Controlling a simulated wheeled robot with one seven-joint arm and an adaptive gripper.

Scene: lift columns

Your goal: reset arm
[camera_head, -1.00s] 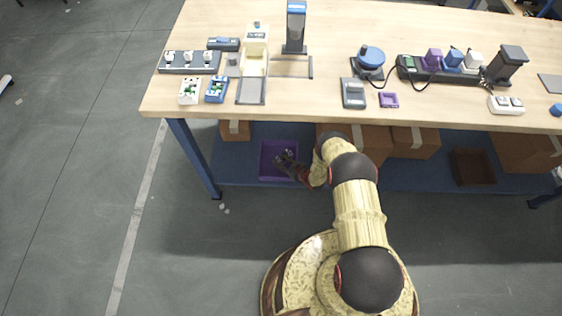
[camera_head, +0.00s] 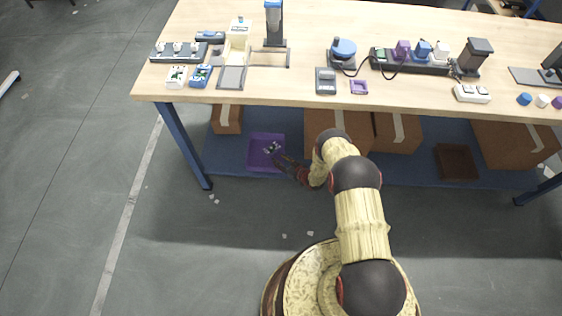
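My gripper (camera_head: 274,151) is at the end of my arm, low in front of the workbench, over or near the purple bin (camera_head: 262,160) on the lower shelf. The gripper is dark and small in this view, and I cannot tell how far apart its fingers are or whether anything is between them. My arm (camera_head: 358,200) reaches up from my base and bends left toward the shelf. The forearm hides part of the shelf edge.
The wooden workbench (camera_head: 420,97) holds a white power strip (camera_head: 472,93), a blue-topped round device (camera_head: 343,50) and several other devices. Its lower blue shelf (camera_head: 225,150) carries cardboard boxes (camera_head: 500,145) and a brown crate (camera_head: 457,163).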

